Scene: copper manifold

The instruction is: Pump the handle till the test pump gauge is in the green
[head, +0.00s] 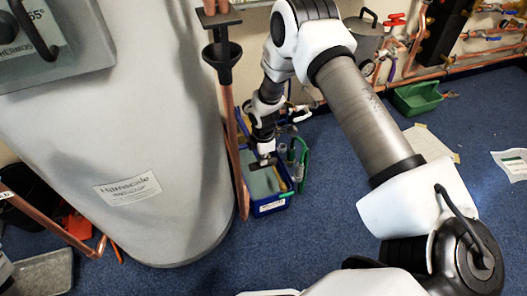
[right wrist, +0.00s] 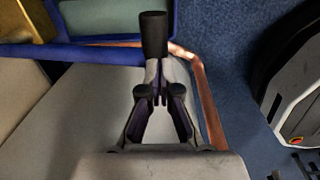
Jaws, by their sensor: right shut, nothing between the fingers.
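The test pump (head: 268,208) is a blue box on the carpet, beside the large grey cylinder. Its grey-green inside shows in the head view. My right gripper (head: 266,158) points down over the box and hides part of it. In the right wrist view my right gripper (right wrist: 159,98) is shut with nothing between the fingers. A black grip on a grey shaft, seemingly the pump handle (right wrist: 153,36), shows just beyond the fingertips; I cannot tell whether they touch. The pump's blue rim (right wrist: 75,50) crosses that view. I cannot make out or read the pump gauge.
The grey cylinder (head: 160,225) stands close to the pump's left. A vertical copper pipe (head: 232,135) runs between them. A green tray (head: 417,98) and papers (head: 511,164) lie on the floor to the right. Blue carpet in front is free.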

